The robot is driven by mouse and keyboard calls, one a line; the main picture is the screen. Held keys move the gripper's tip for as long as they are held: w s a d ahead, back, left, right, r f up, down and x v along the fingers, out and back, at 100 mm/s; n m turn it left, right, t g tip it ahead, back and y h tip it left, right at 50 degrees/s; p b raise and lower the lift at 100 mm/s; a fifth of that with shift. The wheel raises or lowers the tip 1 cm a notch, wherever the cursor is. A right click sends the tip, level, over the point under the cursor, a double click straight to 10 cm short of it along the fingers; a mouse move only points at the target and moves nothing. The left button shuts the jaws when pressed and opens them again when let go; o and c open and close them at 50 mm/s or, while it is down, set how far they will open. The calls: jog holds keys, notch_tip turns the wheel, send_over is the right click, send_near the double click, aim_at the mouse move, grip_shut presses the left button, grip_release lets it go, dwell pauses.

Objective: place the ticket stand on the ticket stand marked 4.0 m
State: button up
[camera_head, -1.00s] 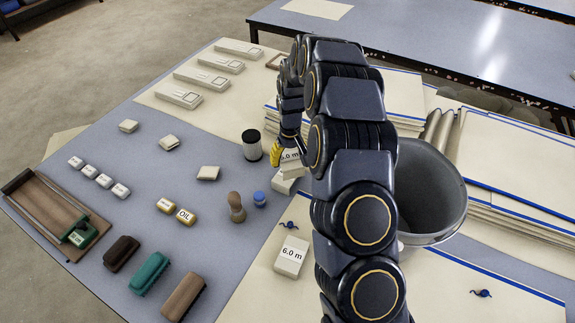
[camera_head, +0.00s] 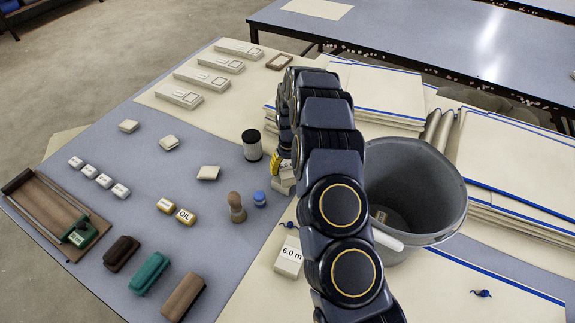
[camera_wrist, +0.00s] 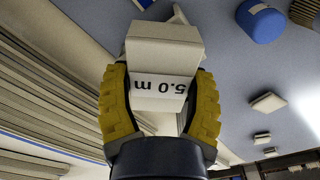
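In the wrist view, the yellow fingers of my gripper (camera_wrist: 162,80) close on both sides of a white ticket stand marked 5.0 m (camera_wrist: 160,88), whose label reads upside down. In the head view, my gripper (camera_head: 277,162) is at the middle of the table, partly behind my arm. White stand shapes (camera_head: 284,184) show just below it, with the label mostly hidden. Another pale block edge (camera_wrist: 180,14) shows beyond the held stand in the wrist view; I cannot tell whether they touch. No 4.0 m label is readable. A stand marked 6.0 m (camera_head: 288,257) stands nearer the front.
A black-topped cylinder (camera_head: 252,145) stands left of my gripper. A blue weight (camera_head: 260,199) and a wooden peg (camera_head: 236,207) are in front. A grey bucket (camera_head: 415,195) is right of my arm. Stacked cloth sheets (camera_head: 375,95) lie behind.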

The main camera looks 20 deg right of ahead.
aim_at(288, 167)
jog(key=o, duration=0.4)
jog(key=shift+o, duration=0.2)
notch_tip(288, 167, up, 12)
jog(key=s+a+r, duration=0.4)
jog(key=s+r, duration=0.4)
jog(key=s, duration=0.1)
jog(key=s+a+r+g, duration=0.1)
jog(key=s+r, duration=0.2)
jog(key=s, duration=1.2)
jog(key=s+a+r+g, duration=0.1)
jog(key=s+r, duration=0.1)
jog(key=s, duration=1.2)
jog(key=shift+s+a+r, duration=0.2)
jog(key=shift+s+r, duration=0.15)
jog(key=shift+r, duration=0.05)
